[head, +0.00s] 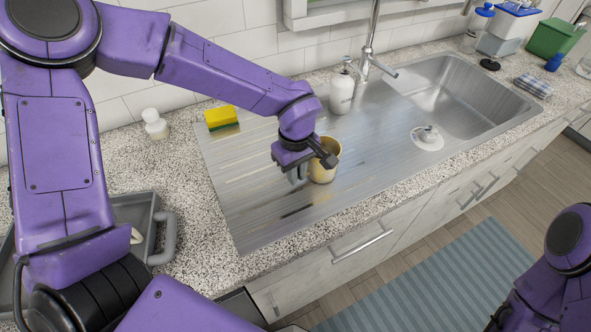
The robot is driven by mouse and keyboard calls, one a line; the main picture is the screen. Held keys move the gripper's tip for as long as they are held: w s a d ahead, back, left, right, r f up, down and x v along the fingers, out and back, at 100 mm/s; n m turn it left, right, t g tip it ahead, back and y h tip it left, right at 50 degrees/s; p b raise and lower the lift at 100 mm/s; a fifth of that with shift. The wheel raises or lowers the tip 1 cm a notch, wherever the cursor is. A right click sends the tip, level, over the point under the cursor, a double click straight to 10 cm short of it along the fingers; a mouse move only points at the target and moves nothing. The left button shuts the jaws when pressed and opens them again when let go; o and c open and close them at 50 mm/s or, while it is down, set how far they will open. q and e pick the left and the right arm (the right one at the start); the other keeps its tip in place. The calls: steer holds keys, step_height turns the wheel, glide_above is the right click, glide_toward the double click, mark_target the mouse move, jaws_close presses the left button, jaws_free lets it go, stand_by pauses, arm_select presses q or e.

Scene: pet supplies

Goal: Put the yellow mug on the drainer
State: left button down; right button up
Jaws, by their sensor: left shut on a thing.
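The yellow mug (321,171) is upright at the middle of the ribbed metal drainer (250,215), left of the sink bowl. My left gripper (299,178) comes down at the mug's left side and is shut on it. The gripper covers part of the mug's left side and rim. I cannot tell whether the mug's base touches the drainer. My right arm shows at the lower right corner, but its gripper is out of view.
A yellow and green sponge (221,118) lies at the drainer's back left. A white soap bottle (341,91) stands behind the mug, near the tap (371,50). A grey tray (145,215) sits on the counter at left. The drainer's front left is clear.

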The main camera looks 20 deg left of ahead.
arm_select(q)
steer(key=shift+w+d, duration=0.1)
steer(key=shift+w, duration=0.1)
steer(key=shift+s+f, duration=0.1)
steer(key=shift+f, duration=0.05)
steer(key=c, duration=1.1)
jaws_free()
steer(key=shift+s, duration=0.1)
steer(key=shift+c, duration=0.2)
step_height(320, 180, up, 12)
steer(key=shift+r, duration=0.2)
